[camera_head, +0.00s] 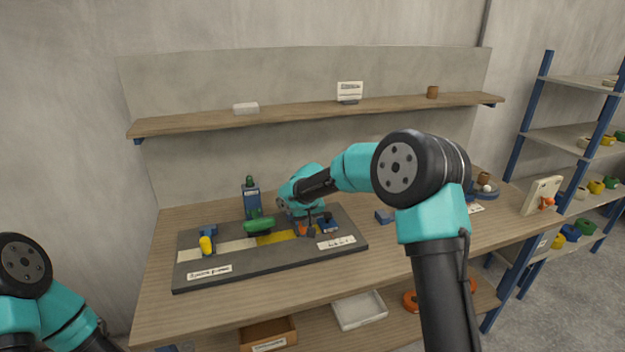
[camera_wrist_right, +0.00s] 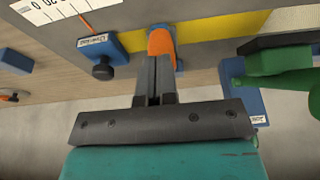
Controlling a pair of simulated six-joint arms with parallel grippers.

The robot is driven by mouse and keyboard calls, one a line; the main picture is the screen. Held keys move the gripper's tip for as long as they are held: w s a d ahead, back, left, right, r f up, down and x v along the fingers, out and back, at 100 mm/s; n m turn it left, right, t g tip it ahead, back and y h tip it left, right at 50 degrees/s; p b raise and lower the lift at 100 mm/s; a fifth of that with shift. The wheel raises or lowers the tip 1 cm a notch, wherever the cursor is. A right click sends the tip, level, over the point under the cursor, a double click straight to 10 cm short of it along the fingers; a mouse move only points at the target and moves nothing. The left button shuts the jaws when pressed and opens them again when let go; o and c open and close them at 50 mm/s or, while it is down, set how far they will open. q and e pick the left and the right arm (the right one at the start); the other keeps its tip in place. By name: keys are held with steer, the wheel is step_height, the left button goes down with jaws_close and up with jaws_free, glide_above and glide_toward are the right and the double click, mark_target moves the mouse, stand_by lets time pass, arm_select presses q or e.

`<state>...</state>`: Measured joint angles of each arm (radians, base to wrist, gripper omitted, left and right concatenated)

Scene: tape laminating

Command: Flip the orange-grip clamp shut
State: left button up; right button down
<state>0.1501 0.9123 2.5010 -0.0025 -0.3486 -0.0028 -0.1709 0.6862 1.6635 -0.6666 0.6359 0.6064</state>
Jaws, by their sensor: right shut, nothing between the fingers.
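The orange-grip clamp (camera_head: 302,231) is on the dark board at the right end of the yellow strip, partly hidden by my right gripper in the head view. In the right wrist view its orange grip (camera_wrist_right: 160,41) lies just beyond my fingertips, with part of its blue base (camera_wrist_right: 177,33) beside it. My right gripper (camera_wrist_right: 154,62) is shut with nothing between its fingers. Its tips overlap the near end of the grip; I cannot tell whether they touch. In the head view my right gripper (camera_head: 310,226) reaches down over the board. My left gripper is out of view.
A green-handled tool (camera_head: 259,225) sits close left of the orange-grip clamp. A yellow-grip clamp (camera_head: 206,244) stands at the board's left end. A labelled blue block with a black knob (camera_wrist_right: 103,55) is near my fingers. The wooden table (camera_head: 390,270) is clear in front.

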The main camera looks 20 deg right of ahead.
steer(key=shift+s+f, duration=0.1)
steer(key=shift+f, duration=0.1)
stand_by(0.3)
steer(key=shift+r, duration=0.1)
steer(key=s+f+v, duration=0.1)
steer(key=s+v, duration=0.2)
steer(key=v, duration=0.9)
steer(key=shift+r, duration=0.4)
steer(key=shift+s+d+f, duration=0.1)
steer(key=shift+s, duration=0.1)
steer(key=s+f+g+y, duration=0.1)
steer(key=s+f, duration=0.9)
steer(key=f, duration=0.3)
steer(key=s+d+f+m+g+y, duration=0.1)
steer(key=s+f, duration=0.9)
steer(key=f, duration=0.3)
steer(key=s+d+f+m+y, duration=0.1)
steer(key=s+f, duration=0.8)
steer(key=f, duration=0.5)
steer(key=shift+s+g+y, duration=0.4)
